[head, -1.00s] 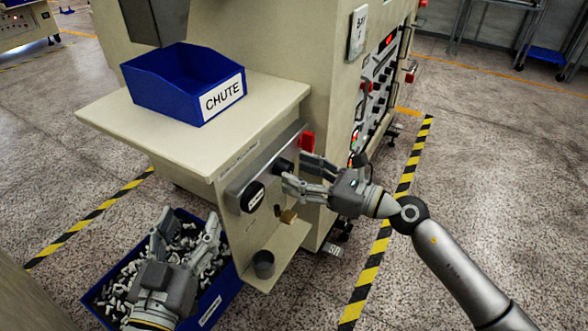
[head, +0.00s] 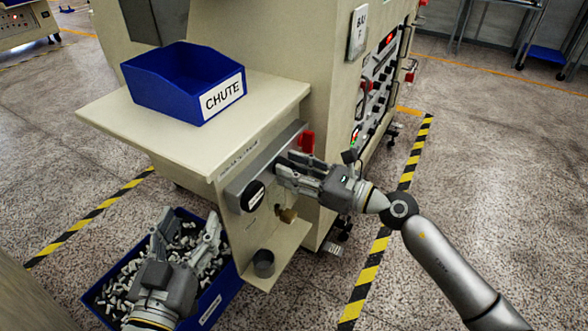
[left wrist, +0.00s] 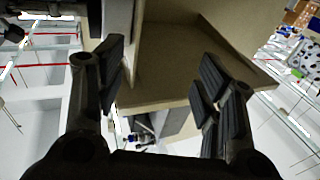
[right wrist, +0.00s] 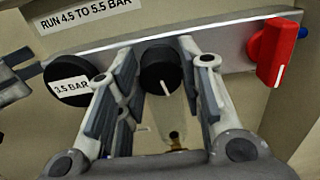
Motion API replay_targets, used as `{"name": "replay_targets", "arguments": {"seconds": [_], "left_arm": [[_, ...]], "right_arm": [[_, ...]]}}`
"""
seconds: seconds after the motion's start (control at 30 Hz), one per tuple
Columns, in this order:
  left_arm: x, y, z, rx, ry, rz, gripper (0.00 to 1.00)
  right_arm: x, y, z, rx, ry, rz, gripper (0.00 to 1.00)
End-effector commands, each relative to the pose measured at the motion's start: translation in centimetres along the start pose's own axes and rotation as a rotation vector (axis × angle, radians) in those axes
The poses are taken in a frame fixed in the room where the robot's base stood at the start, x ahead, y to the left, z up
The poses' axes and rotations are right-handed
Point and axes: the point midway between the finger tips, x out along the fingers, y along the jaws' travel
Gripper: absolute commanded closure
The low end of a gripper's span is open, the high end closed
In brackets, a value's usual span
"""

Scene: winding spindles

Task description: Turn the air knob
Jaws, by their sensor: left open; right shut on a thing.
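The air knob is a round black knob (right wrist: 161,72) with a white pointer line, on a grey metal strip (right wrist: 225,48) on the machine's side. My right gripper (head: 281,168) is shut on it, with one finger on each side in the right wrist view; in the head view the fingers mostly hide the knob. The pointer line slants down and slightly right in the right wrist view. A round black gauge reading "3.5 BAR" (right wrist: 70,85) is left of the knob. My left gripper (head: 186,238) is open and empty above the blue bin of small parts.
A red lever (right wrist: 275,48) sits right of the knob. A sign (right wrist: 85,18) reads "RUN 4.5 TO 5.5 BAR". Below the strip are a brass fitting (head: 287,214) and a small grey cup (head: 263,263). The blue CHUTE tray (head: 165,95) stands on the ledge above.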

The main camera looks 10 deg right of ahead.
Motion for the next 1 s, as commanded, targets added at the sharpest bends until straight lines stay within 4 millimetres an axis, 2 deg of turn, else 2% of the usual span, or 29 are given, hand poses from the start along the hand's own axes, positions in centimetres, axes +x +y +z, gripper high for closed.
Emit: {"name": "replay_targets", "arguments": {"seconds": [0.27,0.47,0.8,1.0], "left_arm": [[-1.2,-0.7,4.3,0.004,-0.248,-0.015,0.38],[-3.0,-1.2,7.7,0.005,-0.447,-0.027,0.38],[-7.9,-2.0,12.4,0.003,-0.784,-0.049,0.38],[-10.7,-2.3,14.1,0.0,-0.935,-0.058,0.38]], "right_arm": [[0.0,-0.1,0.2,0.087,0.001,0.0,0.89],[0.0,-0.1,0.2,0.161,0.001,0.0,0.89],[0.0,-0.1,0.2,0.291,0.001,0.0,0.89],[0.0,-0.2,0.1,0.351,0.001,-0.001,0.89]]}}
